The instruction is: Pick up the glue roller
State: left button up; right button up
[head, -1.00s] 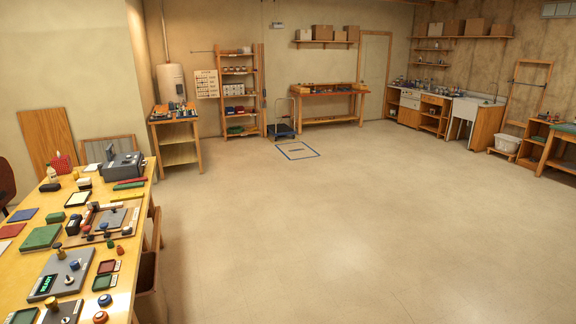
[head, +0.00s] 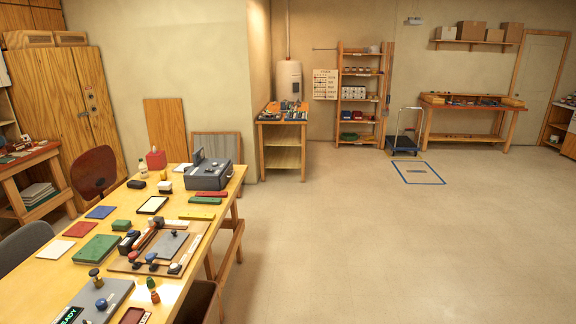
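I cannot pick out the glue roller for certain at this size. The long yellow worktable (head: 60,275) at the lower left holds many small items. Among them are a board with a grey plate (head: 170,245), a green mat (head: 97,249), a grey device with a green READY display (head: 68,315), and small knobbed tools such as a blue-topped one (head: 101,304). A grey box-shaped machine (head: 212,175) stands at the table's far end. Neither of my grippers shows in the head view.
A brown chair (head: 93,170) and a grey chair (head: 25,243) stand left of the table. A small tool bench (head: 283,158), a shelf rack (head: 361,95), a cart (head: 403,142) and a workbench (head: 470,108) line the back. The floor to the right is clear.

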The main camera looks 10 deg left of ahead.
aim_at(163, 186)
jog(key=i+j, duration=0.1)
jog(key=i, duration=2.05)
